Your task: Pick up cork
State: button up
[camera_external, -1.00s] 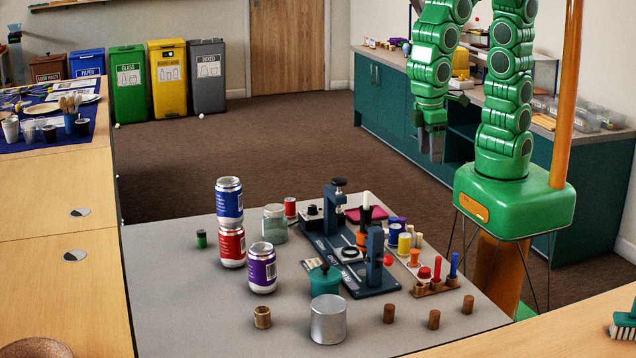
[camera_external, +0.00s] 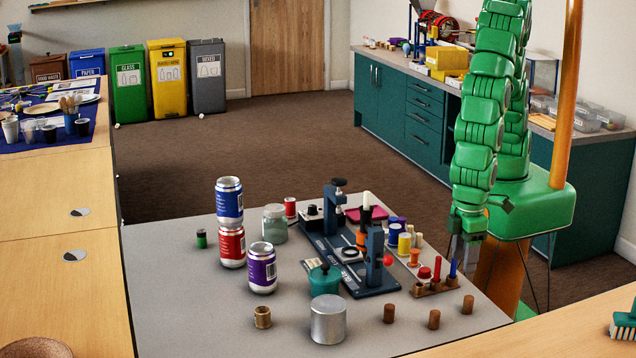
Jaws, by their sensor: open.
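Three small brown cylinders that look like corks stand apart at the front right of the grey table: a left cork (camera_external: 390,313), a middle cork (camera_external: 434,319) and a right cork (camera_external: 468,304). My gripper (camera_external: 470,262) points down above the table's right edge, behind and above the right cork. It is open, with nothing seen between its fingers. It touches none of the corks in this view.
A wooden rack (camera_external: 436,287) with red and blue pegs stands just behind the corks. A metal cylinder (camera_external: 328,320) and a teal pot (camera_external: 324,280) stand to their left. A blue press (camera_external: 374,270) stands behind. The grey table (camera_external: 200,310) is clear at front left.

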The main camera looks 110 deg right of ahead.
aim_at(469, 297)
jog(key=a+f, duration=0.2)
jog(key=shift+s+a, duration=0.3)
jog(key=shift+s, duration=0.1)
jog(key=shift+f, duration=1.3)
jog(key=shift+w+a+f, duration=0.1)
jog(key=shift+a+f, duration=0.1)
jog(key=shift+f, duration=1.15)
jog(key=shift+w+a+f, duration=0.1)
jog(key=shift+a+f, duration=0.05)
jog(key=shift+f, duration=1.15)
grip_shut()
